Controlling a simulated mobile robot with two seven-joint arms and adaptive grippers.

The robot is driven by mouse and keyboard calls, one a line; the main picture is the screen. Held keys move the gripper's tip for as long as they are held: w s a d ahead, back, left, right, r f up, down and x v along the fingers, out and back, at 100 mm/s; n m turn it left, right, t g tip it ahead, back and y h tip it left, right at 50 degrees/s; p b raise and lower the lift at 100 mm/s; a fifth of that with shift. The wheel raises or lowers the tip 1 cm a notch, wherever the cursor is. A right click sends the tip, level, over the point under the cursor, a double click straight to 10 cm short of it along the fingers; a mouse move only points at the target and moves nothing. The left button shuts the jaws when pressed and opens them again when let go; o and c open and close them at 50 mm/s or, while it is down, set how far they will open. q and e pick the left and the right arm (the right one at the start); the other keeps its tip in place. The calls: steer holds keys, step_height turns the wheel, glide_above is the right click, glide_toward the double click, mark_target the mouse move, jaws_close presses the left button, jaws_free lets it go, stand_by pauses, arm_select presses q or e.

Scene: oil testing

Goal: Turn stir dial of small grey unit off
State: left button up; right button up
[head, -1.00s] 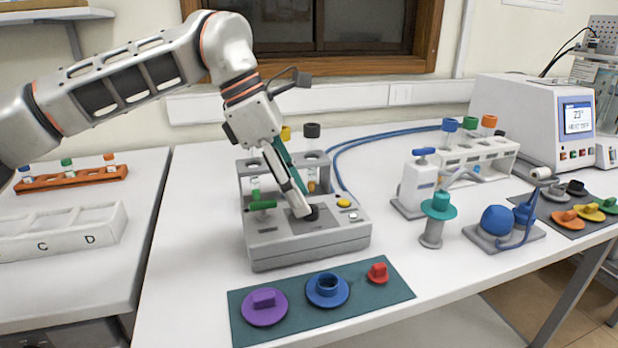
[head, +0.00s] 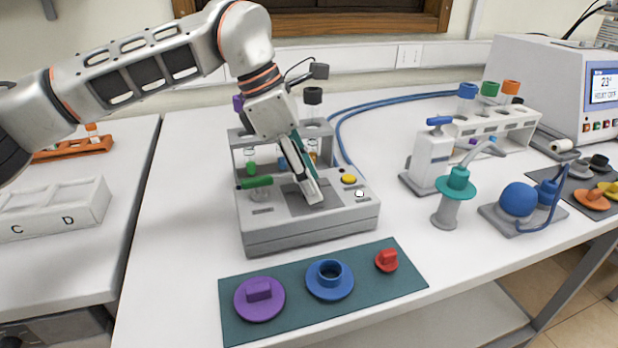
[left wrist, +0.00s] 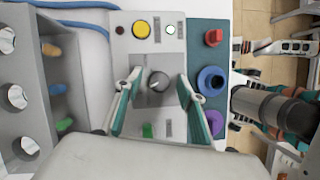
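The small grey unit (head: 300,236) stands on the white table, with a round dark grey dial on its top panel. In the left wrist view the dial (left wrist: 158,82) shows between my left fingers, with a pale mark on it; I cannot read its label. My left gripper (head: 312,198) points down over the panel and its fingers hide the dial in the head view. In the left wrist view the left gripper (left wrist: 160,76) is open, with visible gaps on both sides of the dial.
A teal mat (head: 240,325) with purple, blue and red parts lies in front. A teal-topped stand (head: 447,212) is to the right.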

arm_select(q)
steer(key=shift+f, duration=0.1)
arm_select(e)
steer(key=shift+w, duration=0.25)
